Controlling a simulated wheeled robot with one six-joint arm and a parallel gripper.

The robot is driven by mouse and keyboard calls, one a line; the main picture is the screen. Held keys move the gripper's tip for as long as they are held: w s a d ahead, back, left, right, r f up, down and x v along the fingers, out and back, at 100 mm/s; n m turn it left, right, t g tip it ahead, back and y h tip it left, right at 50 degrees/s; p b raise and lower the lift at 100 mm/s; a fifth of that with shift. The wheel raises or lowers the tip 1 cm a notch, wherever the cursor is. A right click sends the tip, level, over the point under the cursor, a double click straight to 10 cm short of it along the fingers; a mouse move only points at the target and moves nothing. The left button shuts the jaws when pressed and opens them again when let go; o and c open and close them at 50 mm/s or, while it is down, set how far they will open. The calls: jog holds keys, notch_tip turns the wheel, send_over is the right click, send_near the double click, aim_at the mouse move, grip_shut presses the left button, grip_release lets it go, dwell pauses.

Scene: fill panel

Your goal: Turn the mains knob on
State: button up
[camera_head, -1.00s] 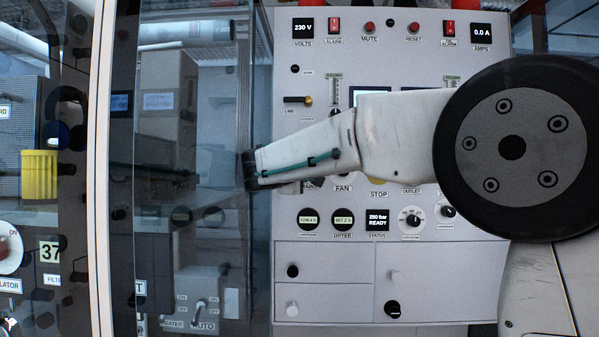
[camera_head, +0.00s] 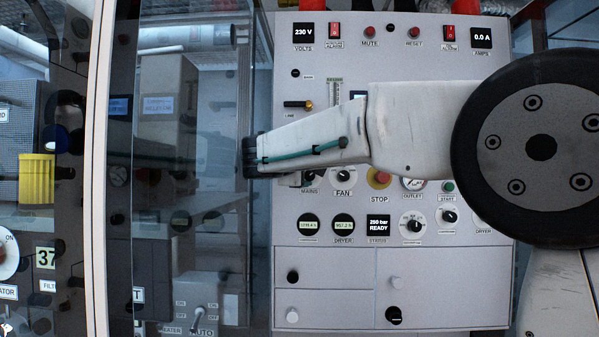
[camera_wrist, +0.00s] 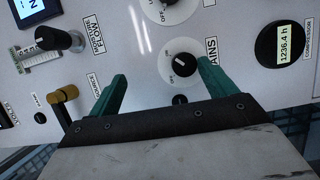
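The mains knob (camera_wrist: 183,65) is a black dial on a white round plate in the wrist view. Its label reads MAINS, partly covered by a finger. My gripper (camera_wrist: 162,72) is open, with two green fingers spread apart. The right finger reaches over the edge of the knob's plate, close beside the knob; the left finger is farther off. Nothing is held between them. In the head view the MAINS label shows just below my arm, which hides most of the knob.
A brass-ended lever (camera_wrist: 62,95) sticks out left of my fingers, and a black flow knob (camera_wrist: 50,39) is above it. Another dial (camera_wrist: 167,5) is at the top edge. A red stop button (camera_head: 379,178) lies right of the FAN knob (camera_head: 343,174). A glass partition stands left of the panel.

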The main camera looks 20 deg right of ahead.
jog(key=s, duration=0.5)
jog(key=s+r, duration=0.1)
jog(key=s, duration=0.4)
jog(key=s+r, duration=0.1)
jog(key=s, duration=0.4)
jog(key=shift+d+r, duration=0.15)
jog(key=c, duration=0.4)
jog(key=shift+o, duration=0.2)
jog(key=s+d+f+m+g+y, duration=0.15)
jog(key=s+f+g, duration=0.3)
jog(key=f, duration=0.55)
jog(key=s+d+f+m+g+y, duration=0.1)
jog(key=s+d+f+g+y, duration=0.3)
jog(key=f, duration=0.6)
jog(key=s+f+m+g+y, duration=0.2)
jog(key=s+f+m+y, duration=0.1)
jog(key=s+f, duration=0.6)
jog(key=s+a+f+m+g+y, duration=0.1)
jog(key=s+f+m+y, duration=0.2)
jog(key=s+f, duration=0.5)
jog(key=s+m, duration=0.1)
jog(key=s, duration=0.6)
jog(key=shift+s+a+f+g, duration=0.2)
jog(key=shift+f+g, duration=0.15)
